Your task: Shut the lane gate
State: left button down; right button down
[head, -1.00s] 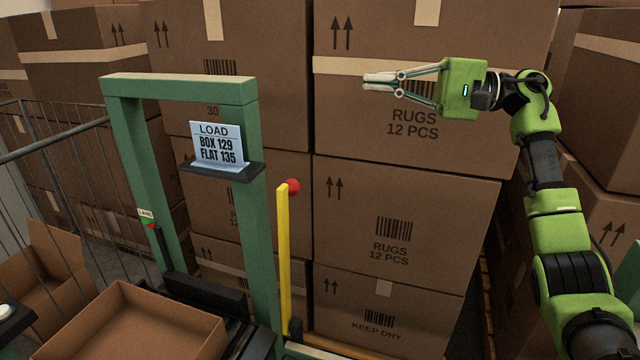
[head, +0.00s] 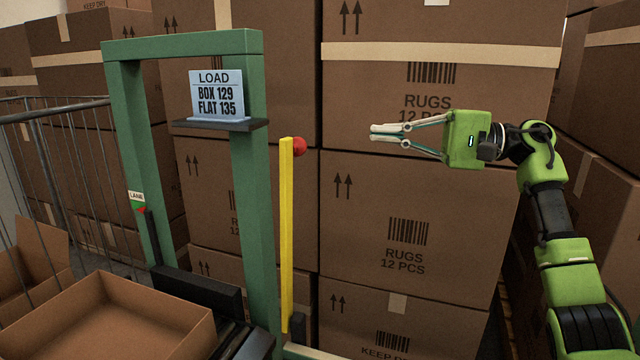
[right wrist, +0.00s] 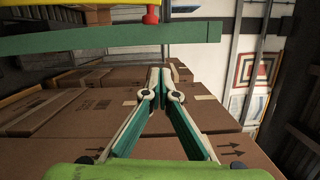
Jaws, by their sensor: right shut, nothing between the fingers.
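The lane gate shows as a yellow upright bar (head: 287,235) with a red knob (head: 299,146) at its top, beside the right post of the green frame (head: 250,190). The bar stands about upright. In the right wrist view the red knob (right wrist: 151,16) hangs below a yellow strip at the top edge. My right gripper (head: 373,133) is to the right of the knob and slightly higher in the picture, pointing left. It is shut and empty, apart from the knob. Its fingertips meet in the right wrist view (right wrist: 160,76). My left gripper is not in view.
A LOAD sign (head: 217,95) sits on a dark shelf on the frame. A LANE tag (head: 136,197) is on the left post. An open carton (head: 105,310) stands at the lower left, beside a wire cage (head: 60,190). Stacked rug cartons (head: 420,200) fill the background.

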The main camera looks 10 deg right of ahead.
pick_arm(q)
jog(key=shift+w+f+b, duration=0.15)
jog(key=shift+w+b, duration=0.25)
jog(key=shift+b, duration=0.1)
pick_arm(e)
jog(key=a+f, duration=0.2)
jog(key=a, duration=0.9)
jog(key=shift+w+a, duration=0.25)
jog(key=shift+a, duration=0.15)
